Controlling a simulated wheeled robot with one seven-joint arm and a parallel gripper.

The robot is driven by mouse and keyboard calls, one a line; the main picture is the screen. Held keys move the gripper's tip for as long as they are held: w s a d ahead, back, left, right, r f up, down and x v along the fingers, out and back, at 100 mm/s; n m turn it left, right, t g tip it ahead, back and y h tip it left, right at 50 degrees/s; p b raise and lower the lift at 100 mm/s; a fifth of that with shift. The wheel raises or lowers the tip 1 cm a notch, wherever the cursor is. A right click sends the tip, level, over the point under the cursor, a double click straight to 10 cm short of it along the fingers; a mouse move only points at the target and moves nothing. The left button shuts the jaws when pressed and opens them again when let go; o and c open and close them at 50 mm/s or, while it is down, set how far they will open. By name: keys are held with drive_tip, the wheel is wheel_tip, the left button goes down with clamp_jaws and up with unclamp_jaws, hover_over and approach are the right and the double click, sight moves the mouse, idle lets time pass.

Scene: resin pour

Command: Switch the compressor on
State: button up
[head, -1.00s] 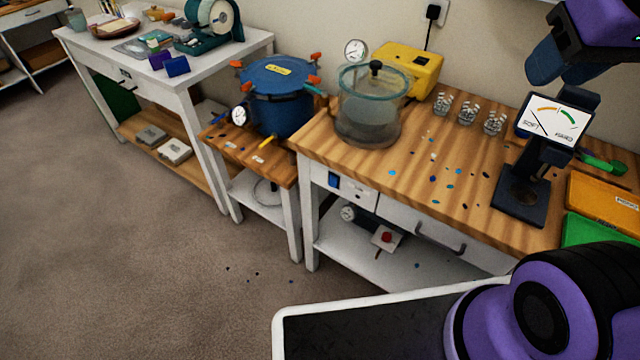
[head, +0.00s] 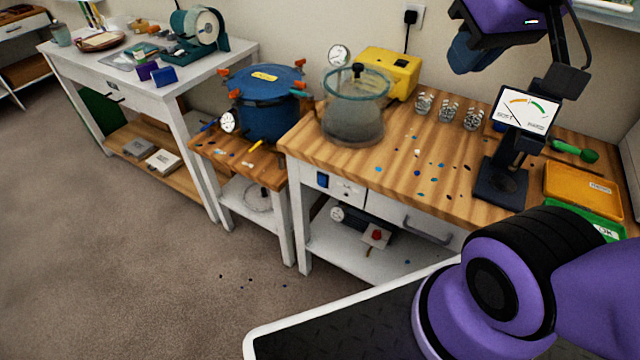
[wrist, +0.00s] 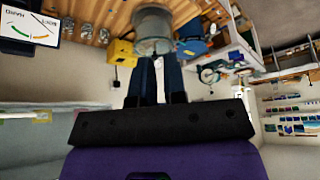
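On the lower shelf of the right bench sits a dark cylindrical unit (head: 362,222), which looks like the compressor. It has a round gauge (head: 337,213) at its left end and a pale box with a red knob (head: 377,235) in front. A blue switch (head: 322,180) is on a white panel on the bench front; I cannot tell what it serves. My gripper (head: 472,52) is high above the back of the bench, well away from these. In the wrist view my gripper (wrist: 159,62) has two dark blue fingers with a narrow gap and nothing held between them.
On the bench stand a glass chamber (head: 352,115), a yellow unit (head: 390,72), several small clear pieces, a dial meter (head: 522,110) and orange and green trays (head: 580,190). A blue pot (head: 268,110) is on the low table. Carpet in front is free.

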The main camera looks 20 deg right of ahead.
sight(321, 185)
drive_tip(key=shift+w+f, duration=0.1)
drive_tip(key=shift+w, duration=0.15)
clamp_jaws()
drive_tip(key=w+a+f+n+g+h, duration=0.3)
drive_tip(key=w+a+f+n, duration=0.15)
drive_tip(key=w+f, duration=0.55)
drive_tip(key=w+a+f+n+g+h, duration=0.3)
drive_tip(key=w+a+f+n+h, duration=0.15)
drive_tip(key=w+f, duration=0.55)
drive_tip(key=a+f+n+t+h, duration=0.1)
drive_tip(key=a+f+n+t, duration=0.2)
drive_tip(key=f, duration=0.8)
drive_tip(key=w+a+f+n+t+h, duration=0.1)
drive_tip(key=a+f+n+t, duration=0.3)
drive_tip(key=f+n, duration=0.4)
drive_tip(key=w+a+f+n+t+h, duration=0.1)
drive_tip(key=a+f+n+t+h, duration=0.2)
drive_tip(key=f, duration=1)
drive_tip(key=n+t, duration=0.1)
drive_tip(key=n, duration=0.2)
drive_tip(key=shift+a+f, duration=0.2)
drive_tip(key=shift+f, duration=0.1)
drive_tip(key=shift+w, duration=0.1)
drive_tip(key=x, duration=1.4)
drive_tip(key=shift+w+r, duration=0.1)
drive_tip(key=shift+r, duration=0.2)
